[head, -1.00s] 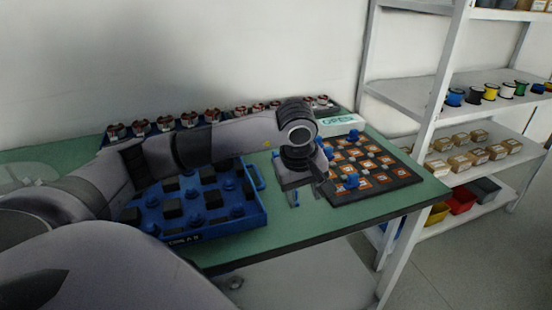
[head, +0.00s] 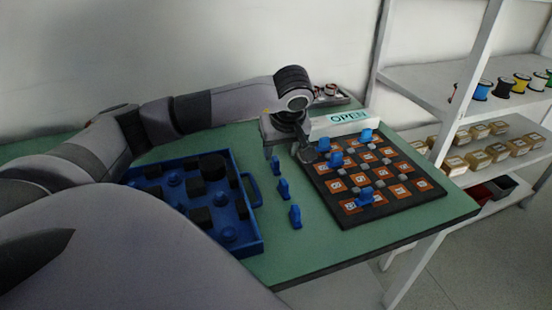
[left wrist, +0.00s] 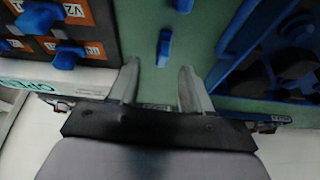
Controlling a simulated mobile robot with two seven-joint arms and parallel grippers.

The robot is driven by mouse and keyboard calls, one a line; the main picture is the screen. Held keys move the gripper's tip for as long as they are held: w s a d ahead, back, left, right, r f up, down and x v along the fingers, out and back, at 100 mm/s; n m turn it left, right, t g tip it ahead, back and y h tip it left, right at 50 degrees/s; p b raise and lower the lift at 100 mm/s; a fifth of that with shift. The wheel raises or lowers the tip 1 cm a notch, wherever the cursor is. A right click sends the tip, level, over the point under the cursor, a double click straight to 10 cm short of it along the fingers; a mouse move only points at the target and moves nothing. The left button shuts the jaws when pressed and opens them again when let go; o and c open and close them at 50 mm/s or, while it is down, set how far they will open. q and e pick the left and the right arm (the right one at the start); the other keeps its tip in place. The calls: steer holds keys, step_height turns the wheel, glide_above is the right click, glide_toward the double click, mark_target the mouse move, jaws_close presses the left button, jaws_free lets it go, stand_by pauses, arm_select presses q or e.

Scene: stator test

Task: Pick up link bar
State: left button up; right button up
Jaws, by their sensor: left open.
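Small upright blue pieces, which look like the link bars, stand in a row on the green table: a rear one (head: 275,165), a middle one (head: 283,189) and a front one (head: 295,216). My left gripper (head: 289,153) is above the rear end of this row, open and pointing down. In the left wrist view, one blue piece (left wrist: 164,48) shows just beyond and between the open fingertips (left wrist: 158,76), apart from both. Another blue piece (left wrist: 183,5) is cut off at the top edge. My right gripper is not in view.
Right of the row is a black board (head: 385,206) with orange numbered squares and several blue pieces. Left is a blue tray (head: 254,232) with black and blue parts. An OPEN sign (head: 349,120) stands behind. Shelving (head: 425,92) is at right.

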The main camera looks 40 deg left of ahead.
mark_target(275, 158)
arm_select(q)
steer(key=x, duration=0.5)
steer(key=shift+s+a, duration=0.1)
steer(key=shift+a, duration=0.15)
jaws_close()
